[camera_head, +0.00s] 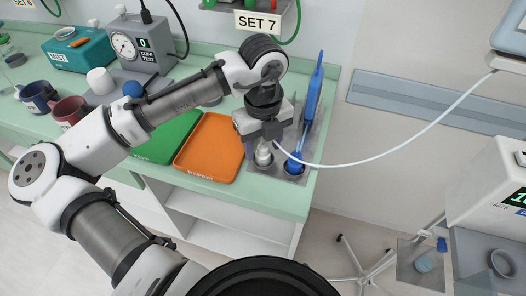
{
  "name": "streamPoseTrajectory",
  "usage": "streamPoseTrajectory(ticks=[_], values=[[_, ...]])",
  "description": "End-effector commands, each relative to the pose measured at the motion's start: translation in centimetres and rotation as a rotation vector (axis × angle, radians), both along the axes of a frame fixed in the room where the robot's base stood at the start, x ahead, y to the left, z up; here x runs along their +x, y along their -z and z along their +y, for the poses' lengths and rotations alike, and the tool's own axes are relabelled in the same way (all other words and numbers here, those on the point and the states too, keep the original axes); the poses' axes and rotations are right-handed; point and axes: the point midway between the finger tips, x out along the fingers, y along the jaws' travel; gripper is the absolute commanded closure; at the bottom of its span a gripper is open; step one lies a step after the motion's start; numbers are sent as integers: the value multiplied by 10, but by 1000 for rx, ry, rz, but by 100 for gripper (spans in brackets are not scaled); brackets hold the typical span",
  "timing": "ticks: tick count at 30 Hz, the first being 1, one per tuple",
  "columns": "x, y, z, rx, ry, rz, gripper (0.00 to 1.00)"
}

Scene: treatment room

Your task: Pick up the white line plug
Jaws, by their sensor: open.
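The white line (420,135) hangs from a grey-white device at the upper right and curves down left to the counter's end. Its plug (263,156) appears to be the white piece upright in a grey holder at the counter's right end. My gripper (272,138) is above this white piece, pointing down, and is open. The gripper body hides the top of the plug, so I cannot tell whether the fingers are around it or only above it.
A blue line and plug (294,164) stand close to the right in the same holder (308,150). An orange tray (211,147) and a green tray (168,137) lie left. Mugs, a gauge box (142,45) and a teal box (78,52) stand further left. Floor right of the counter is partly clear.

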Motion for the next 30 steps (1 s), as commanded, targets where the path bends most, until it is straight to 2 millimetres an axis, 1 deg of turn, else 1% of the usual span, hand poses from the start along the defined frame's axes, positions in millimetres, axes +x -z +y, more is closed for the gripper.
streamPoseTrajectory(ticks=[5,6,17,19,30], values=[[0,1,0,0,0,0,49],[0,1,0,0,0,0,50],[0,1,0,0,1,0,98],[0,1,0,0,1,1,99],[0,0,0,0,1,3,99]])
